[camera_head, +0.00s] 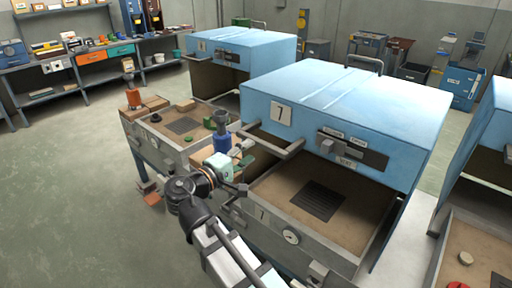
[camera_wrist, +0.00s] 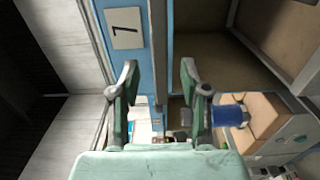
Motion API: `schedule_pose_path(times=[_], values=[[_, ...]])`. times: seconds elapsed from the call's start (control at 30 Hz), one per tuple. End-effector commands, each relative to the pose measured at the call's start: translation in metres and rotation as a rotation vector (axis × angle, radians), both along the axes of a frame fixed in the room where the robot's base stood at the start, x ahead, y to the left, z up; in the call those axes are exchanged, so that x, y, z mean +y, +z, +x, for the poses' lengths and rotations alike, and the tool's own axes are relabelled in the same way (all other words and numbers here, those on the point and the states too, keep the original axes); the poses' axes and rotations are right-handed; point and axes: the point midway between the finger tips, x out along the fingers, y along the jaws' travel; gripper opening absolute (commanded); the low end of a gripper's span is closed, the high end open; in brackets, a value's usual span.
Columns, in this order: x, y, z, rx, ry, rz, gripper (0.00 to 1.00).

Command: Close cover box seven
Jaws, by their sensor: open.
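Box seven has a blue cover (camera_head: 335,85) with a number 7 plate (camera_head: 283,115); the plate also shows in the wrist view (camera_wrist: 126,28). The cover stands raised above its open base (camera_head: 262,214), which has a dark grate (camera_head: 318,201) inside. A grey bar handle (camera_head: 275,142) sticks out from the cover's front. My gripper (camera_head: 245,153) is at the left end of this handle. In the wrist view its two green-padded fingers (camera_wrist: 160,98) are spread, with the grey bar (camera_wrist: 158,50) showing between them. I cannot tell whether either finger touches it.
Another blue-covered box (camera_head: 240,45) stands open behind at the left, with small items on its base. A blue bottle (camera_head: 221,143) is close behind my gripper and also shows in the wrist view (camera_wrist: 228,115). Another box (camera_head: 485,130) stands at the right.

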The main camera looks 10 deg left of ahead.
Motion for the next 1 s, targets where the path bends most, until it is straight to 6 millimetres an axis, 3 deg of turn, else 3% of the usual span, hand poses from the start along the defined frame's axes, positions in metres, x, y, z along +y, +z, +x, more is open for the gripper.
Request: schedule_pose_path(times=[0.2, 0.4, 0.87, 1.0], values=[[0.022, 0.000, -0.033, 0.001, 0.002, 0.001, 0.46], [0.032, 0.000, -0.048, 0.001, 0.001, 0.001, 0.46], [0.034, 0.000, -0.051, -0.004, 0.002, 0.007, 0.46], [0.041, -0.015, -0.048, 0.038, 0.039, 0.066, 0.46]])
